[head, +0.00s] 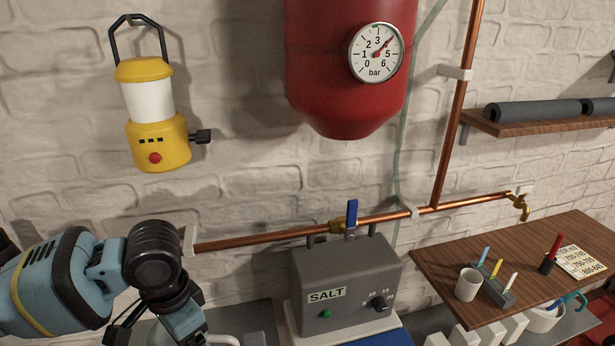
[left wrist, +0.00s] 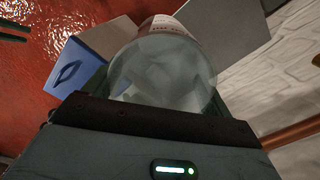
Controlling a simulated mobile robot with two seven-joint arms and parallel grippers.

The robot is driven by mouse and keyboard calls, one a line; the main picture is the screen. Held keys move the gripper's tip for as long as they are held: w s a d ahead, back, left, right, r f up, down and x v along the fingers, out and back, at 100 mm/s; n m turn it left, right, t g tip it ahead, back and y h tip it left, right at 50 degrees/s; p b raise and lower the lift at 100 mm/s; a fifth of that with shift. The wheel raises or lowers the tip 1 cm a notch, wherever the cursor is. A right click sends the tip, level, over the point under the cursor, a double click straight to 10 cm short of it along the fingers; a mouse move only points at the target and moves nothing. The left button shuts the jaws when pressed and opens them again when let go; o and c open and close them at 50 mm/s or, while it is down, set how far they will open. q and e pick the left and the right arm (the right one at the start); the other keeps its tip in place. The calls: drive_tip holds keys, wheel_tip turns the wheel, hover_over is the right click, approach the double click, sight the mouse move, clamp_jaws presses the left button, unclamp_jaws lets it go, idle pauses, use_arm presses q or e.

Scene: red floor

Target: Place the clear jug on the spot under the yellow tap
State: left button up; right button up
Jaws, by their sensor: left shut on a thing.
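The clear jug (left wrist: 165,70) shows large in the left wrist view, see-through and rounded, right in front of my left gripper (left wrist: 158,112). The gripper is shut on it; the fingertips are mostly hidden. In the head view my left arm comes in at the lower left, and its gripper and the jug are below the picture. A brass-yellow tap (head: 521,207) sits at the right end of the copper pipe, over the back of a wooden shelf. I cannot make out the spot under it. My right gripper is in neither view.
A grey salt unit (head: 345,275) stands below the pipe, left of the wooden shelf (head: 450,262). The shelf holds a white cup (head: 467,284), a pen holder and a note. A red tank (head: 345,100) and a yellow lantern (head: 158,130) hang on the wall above.

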use_arm(q)
wheel_tip(320, 180, up, 6)
drive_tip(key=w+a+n, duration=0.1)
drive_tip(key=n, duration=0.7)
drive_tip(key=shift+w, duration=0.1)
drive_tip(key=s+f, duration=0.4)
drive_tip(key=f, duration=0.1)
idle(1.0)
idle(0.4)
